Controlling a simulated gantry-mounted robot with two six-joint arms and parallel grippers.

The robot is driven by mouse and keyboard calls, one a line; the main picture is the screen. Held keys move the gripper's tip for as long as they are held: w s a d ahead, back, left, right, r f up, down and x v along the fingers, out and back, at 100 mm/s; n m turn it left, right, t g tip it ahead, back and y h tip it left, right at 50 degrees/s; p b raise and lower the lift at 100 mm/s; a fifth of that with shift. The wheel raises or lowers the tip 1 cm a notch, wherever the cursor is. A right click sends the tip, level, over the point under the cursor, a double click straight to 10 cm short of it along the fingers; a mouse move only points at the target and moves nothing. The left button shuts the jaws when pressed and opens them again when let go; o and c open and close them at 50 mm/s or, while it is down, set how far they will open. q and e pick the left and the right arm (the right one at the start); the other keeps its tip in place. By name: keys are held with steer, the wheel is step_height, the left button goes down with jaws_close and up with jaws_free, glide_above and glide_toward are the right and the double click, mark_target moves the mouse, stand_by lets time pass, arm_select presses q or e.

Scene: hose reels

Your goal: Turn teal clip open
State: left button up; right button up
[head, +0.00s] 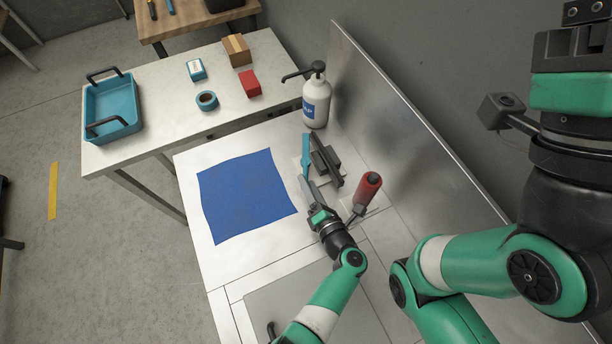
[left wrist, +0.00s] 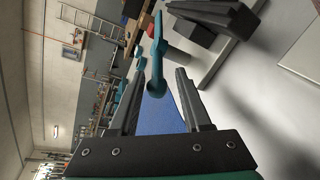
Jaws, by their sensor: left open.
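The teal clip (head: 306,150) is a narrow lever beside a dark block (head: 326,160) on a pale plate near the metal back panel. In the left wrist view the teal clip (left wrist: 157,58) hangs with its rounded end near the gap between the fingertips. My left gripper (head: 306,181) is just in front of the clip in the head view. Its two dark fingers are apart in the left wrist view (left wrist: 155,85), and nothing is clamped between them. Whether a finger touches the clip cannot be told. My right gripper is out of view.
A red-handled tool (head: 368,188) stands close to the right of my left gripper. A white pump bottle (head: 316,103) is behind the clip. A blue mat (head: 245,195) lies to the left. A side table holds a teal tray (head: 136,118) and small boxes.

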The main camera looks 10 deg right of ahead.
arm_select(q)
steer(key=p+v, duration=0.4)
steer(key=v, duration=0.5)
steer(key=shift+w+r, duration=0.1)
steer(key=shift+s, duration=0.25)
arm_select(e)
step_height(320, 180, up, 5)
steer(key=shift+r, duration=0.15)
